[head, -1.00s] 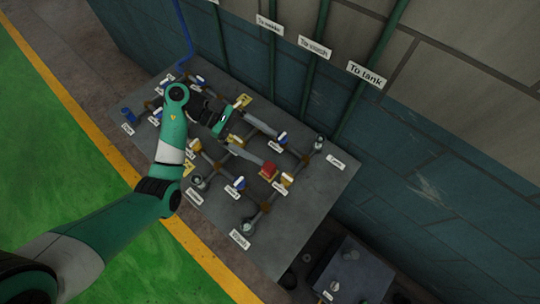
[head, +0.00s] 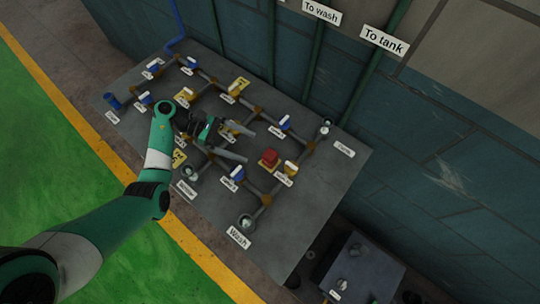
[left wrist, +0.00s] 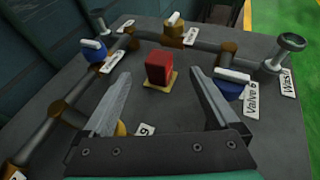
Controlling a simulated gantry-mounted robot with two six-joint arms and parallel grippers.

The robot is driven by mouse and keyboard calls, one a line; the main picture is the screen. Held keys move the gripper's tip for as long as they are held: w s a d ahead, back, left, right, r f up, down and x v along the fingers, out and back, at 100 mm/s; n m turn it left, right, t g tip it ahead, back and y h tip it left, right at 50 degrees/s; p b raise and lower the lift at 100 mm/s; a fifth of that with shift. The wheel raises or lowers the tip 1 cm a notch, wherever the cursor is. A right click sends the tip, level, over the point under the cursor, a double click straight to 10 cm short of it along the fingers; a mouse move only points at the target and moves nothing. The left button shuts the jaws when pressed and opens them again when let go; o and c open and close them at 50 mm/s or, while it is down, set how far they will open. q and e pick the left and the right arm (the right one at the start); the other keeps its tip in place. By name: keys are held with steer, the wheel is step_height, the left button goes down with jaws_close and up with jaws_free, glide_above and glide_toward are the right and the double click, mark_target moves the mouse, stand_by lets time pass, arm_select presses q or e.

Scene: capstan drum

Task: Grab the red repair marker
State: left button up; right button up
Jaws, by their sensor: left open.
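The red repair marker (head: 270,157) is a small red block on a yellow square base, standing on the grey panel right of my left gripper. In the left wrist view the red repair marker (left wrist: 158,70) shows ahead between the two fingers, with nothing touching it. My left gripper (head: 250,147) is open and empty above the panel, its fingers pointing toward the marker. In the left wrist view the left gripper (left wrist: 158,79) shows its two fingers wide apart. My right gripper is in neither view.
The panel (head: 285,240) carries pipes and several valves with blue or yellow bodies and white handles. A blue valve (left wrist: 231,85) stands close to the right finger in the left wrist view. A dark box (head: 362,268) lies below the panel's right end.

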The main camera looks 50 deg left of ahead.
mark_target(269, 154)
arm_select(q)
steer(key=x, duration=0.2)
steer(key=shift+w+d, duration=0.15)
steer(key=shift+d, duration=0.1)
steer(key=x, duration=0.5)
steer(key=c, duration=1.4)
step_height(269, 154, up, 9)
steer(key=p, duration=0.2)
steer(key=shift+a+p, duration=0.1)
steer(key=shift+p, duration=0.3)
steer(key=shift+r, duration=0.5)
